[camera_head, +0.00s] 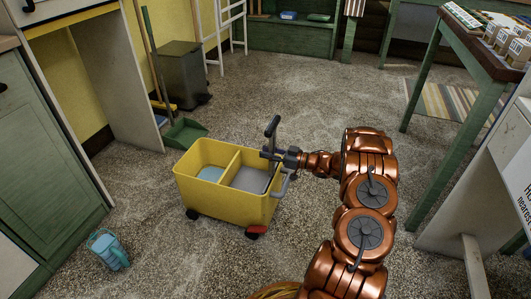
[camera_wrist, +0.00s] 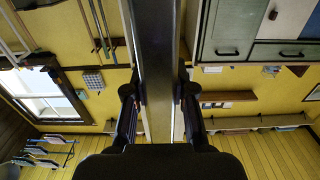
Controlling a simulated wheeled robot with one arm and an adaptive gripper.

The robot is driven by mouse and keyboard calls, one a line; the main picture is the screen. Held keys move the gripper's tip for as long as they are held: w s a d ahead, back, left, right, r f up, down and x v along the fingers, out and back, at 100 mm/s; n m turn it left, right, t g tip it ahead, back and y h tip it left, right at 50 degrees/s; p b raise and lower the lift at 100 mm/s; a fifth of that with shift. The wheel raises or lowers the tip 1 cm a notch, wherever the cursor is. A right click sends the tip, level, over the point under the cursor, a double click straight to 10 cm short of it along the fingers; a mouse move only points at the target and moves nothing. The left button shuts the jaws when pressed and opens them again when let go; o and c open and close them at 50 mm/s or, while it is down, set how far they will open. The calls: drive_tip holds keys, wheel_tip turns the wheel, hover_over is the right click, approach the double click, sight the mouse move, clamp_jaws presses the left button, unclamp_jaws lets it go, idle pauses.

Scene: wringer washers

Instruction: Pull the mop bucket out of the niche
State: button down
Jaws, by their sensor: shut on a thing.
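The yellow mop bucket (camera_head: 225,205) stands upright on the open floor, in front and to the right of the niche (camera_head: 118,85) under the counter at left. It has two compartments, one with pale blue water and one with a grey insert, and dark and red wheels. Its upright dark handle (camera_head: 272,126) rises at the bucket's right side. My gripper (camera_head: 270,155) is shut on this handle. In the wrist view the handle bar (camera_wrist: 157,50) runs between the two fingers of my gripper (camera_wrist: 159,95). The handle's gripped part is partly hidden in the head view.
A green dustpan (camera_head: 185,133) and a dark bin (camera_head: 184,75) are behind the bucket. A green-legged table (camera_head: 455,125) stands at right. The floor between is clear.

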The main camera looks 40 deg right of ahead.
drive_tip(key=shift+s+d, duration=0.1)
drive_tip(key=c, duration=0.9)
unclamp_jaws()
drive_tip(key=v, duration=1.2)
drive_tip(key=shift+r, duration=0.1)
